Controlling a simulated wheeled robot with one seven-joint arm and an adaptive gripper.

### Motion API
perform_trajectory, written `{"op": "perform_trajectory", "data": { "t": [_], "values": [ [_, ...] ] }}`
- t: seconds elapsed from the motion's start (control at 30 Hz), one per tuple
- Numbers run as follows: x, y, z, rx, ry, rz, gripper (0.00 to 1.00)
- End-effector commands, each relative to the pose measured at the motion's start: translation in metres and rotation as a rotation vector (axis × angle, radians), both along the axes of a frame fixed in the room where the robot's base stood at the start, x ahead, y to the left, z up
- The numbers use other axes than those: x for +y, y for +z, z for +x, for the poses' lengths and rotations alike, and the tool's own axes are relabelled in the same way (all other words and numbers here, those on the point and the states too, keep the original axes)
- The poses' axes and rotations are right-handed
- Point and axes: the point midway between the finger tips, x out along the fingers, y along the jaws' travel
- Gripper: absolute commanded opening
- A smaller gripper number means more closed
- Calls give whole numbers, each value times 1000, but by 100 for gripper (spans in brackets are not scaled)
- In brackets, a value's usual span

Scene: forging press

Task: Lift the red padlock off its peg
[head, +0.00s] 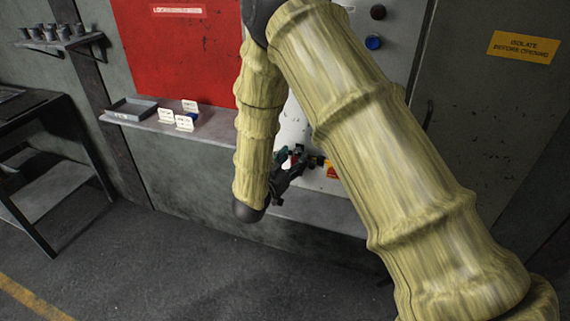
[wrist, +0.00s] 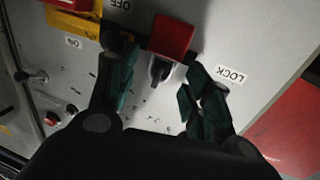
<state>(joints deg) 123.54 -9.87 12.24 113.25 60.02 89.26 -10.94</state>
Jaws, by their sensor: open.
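The red padlock (wrist: 172,36) shows in the wrist view as a red block at the upper middle, against the grey panel near a label reading LOCK. A dark piece, perhaps its shackle or the peg, shows just below it; I cannot tell which. My gripper (wrist: 159,68) is open, with one green-padded finger to the left of the dark piece and one to the right. The padlock lies just beyond the fingertips, and no grip on it shows. In the head view my gripper (head: 296,160) is at the panel, partly hidden by my arm.
A yellow plate (wrist: 80,20) with a red part sits beside the padlock, and a black-knobbed lever (wrist: 30,77) is at the left. In the head view a ledge (head: 160,125) carries a grey tray (head: 132,109) and white cards. The floor in front is clear.

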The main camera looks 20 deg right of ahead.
Motion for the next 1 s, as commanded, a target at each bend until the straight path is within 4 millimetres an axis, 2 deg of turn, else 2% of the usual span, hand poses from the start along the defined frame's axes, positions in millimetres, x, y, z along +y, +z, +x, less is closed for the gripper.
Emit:
{"op": "perform_trajectory", "data": {
  "t": [0.2,0.57,0.77,1.0],
  "values": [
    [-11,1,12,0,1,0,50],
    [-13,0,14,0,2,0,50],
    [-13,0,14,0,2,0,14],
    [-13,1,14,-1,2,-1,13]
  ]
}}
